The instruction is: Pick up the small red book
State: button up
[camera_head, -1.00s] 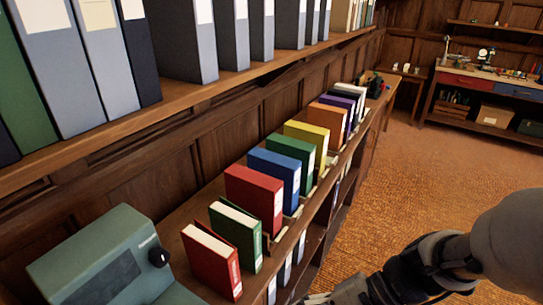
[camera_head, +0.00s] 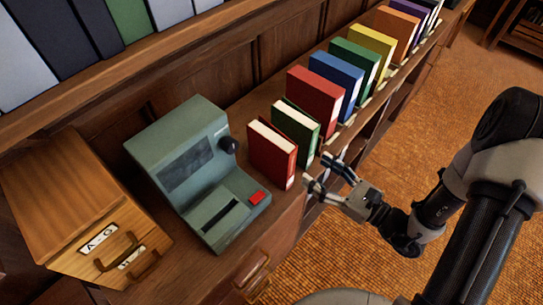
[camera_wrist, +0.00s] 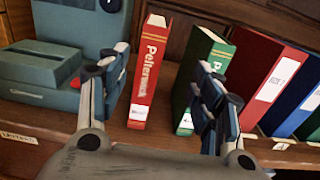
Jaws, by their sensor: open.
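The small red book (camera_head: 271,153) stands upright on the wooden shelf top, between the grey-green machine and a small green book (camera_head: 297,130). In the wrist view the red book (camera_wrist: 151,72) shows its lettered spine and a white label, between my fingers in the picture but beyond them. My gripper (camera_head: 324,174) is open and empty, in front of the shelf edge near the green book's lower end. In the wrist view its two fingers (camera_wrist: 163,92) stand wide apart, the right one covering part of the green book (camera_wrist: 203,70).
The grey-green machine (camera_head: 187,160) with a red button stands just left of the red book. A wooden card drawer box (camera_head: 75,200) is further left. A larger red binder (camera_head: 315,98) and several coloured binders line the shelf to the right. The orange floor (camera_head: 440,110) is open.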

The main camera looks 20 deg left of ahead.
send_near(271, 158)
jog(key=w+a+r, duration=0.2)
jog(key=w+r, duration=0.1)
jog(key=w, duration=0.1)
jog(key=x, duration=0.2)
jog(key=s+b+x, duration=0.1)
jog(key=x, duration=0.1)
jog(key=shift+w+a+r, duration=0.1)
jog(key=shift+w+a, duration=0.1)
jog(key=shift+a, duration=0.3)
jog(key=shift+w+a, duration=0.2)
jog(key=shift+a, duration=0.1)
grip_shut()
jog(key=shift+r, duration=0.15)
